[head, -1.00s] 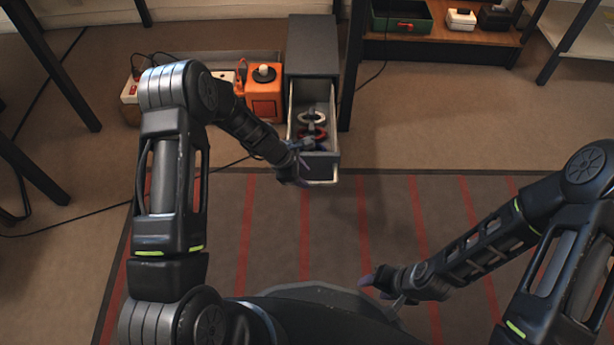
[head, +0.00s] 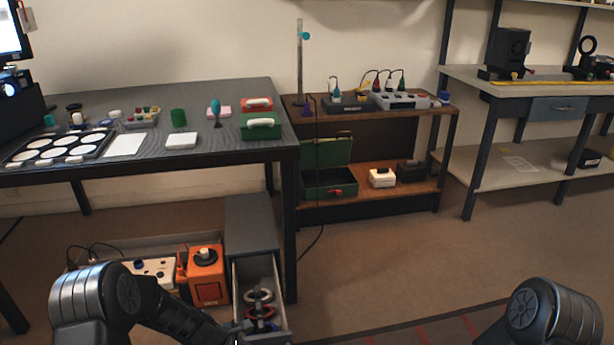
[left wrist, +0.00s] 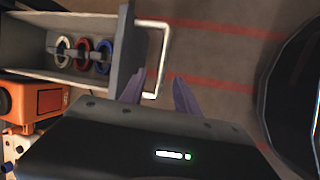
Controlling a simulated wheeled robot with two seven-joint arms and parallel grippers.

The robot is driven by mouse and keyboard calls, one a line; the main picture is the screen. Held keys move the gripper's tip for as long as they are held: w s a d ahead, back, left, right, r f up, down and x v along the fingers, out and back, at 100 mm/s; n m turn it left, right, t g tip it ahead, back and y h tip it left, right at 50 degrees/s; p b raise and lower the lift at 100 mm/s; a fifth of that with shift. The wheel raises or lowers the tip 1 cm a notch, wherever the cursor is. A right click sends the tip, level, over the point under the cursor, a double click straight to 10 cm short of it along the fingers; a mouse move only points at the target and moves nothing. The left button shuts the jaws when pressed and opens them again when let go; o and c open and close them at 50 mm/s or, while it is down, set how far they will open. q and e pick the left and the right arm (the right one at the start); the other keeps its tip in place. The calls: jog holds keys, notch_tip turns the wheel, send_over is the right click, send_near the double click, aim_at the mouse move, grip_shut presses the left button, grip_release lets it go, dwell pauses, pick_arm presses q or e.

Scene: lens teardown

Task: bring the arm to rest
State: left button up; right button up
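My left arm (head: 165,315) reaches down to the open drawer of the grey cabinet (head: 252,222); in the head view its hand is mostly cut off by the bottom edge. In the left wrist view my left gripper (left wrist: 157,95) is open. Its two purple fingers are apart, one on each side of the white drawer handle (left wrist: 164,60); I cannot tell whether they touch it. A white ring (left wrist: 63,50), a red ring (left wrist: 83,50) and a blue ring (left wrist: 103,52) stand in the drawer. My right arm (head: 550,312) shows only at the lower right; its gripper is out of view.
An orange box (head: 207,278) stands left of the cabinet. The dark workbench (head: 230,165) is above, with trays and cases on it. A brown shelf (head: 385,198) and another bench (head: 510,120) stand to the right. The floor (head: 400,260) between is clear.

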pick_arm(q)
jog(key=s+d+f+m+g, duration=0.1)
jog(key=s+d+m, duration=0.2)
jog(key=s+m, duration=0.45)
jog(key=s+d+f+m, duration=0.1)
jog(key=s+d+m, duration=0.3)
jog(key=s, duration=0.6)
jog(key=s+d+f+m+g, duration=0.1)
jog(key=s+d+f+m, duration=0.15)
jog(key=s+m, duration=0.5)
jog(key=s+d+r+p, duration=0.1)
jog(key=r+p, duration=1.3)
jog(key=r, duration=0.1)
jog(key=s+d+r+n+p, duration=0.1)
jog(key=s+r+p, duration=0.1)
jog(key=r+p, duration=1.3)
jog(key=shift+s+g, duration=0.15)
jog(key=shift+g, duration=0.15)
pick_arm(e)
notch_tip(320, 180, up, 29)
jog(key=s+a, duration=0.2)
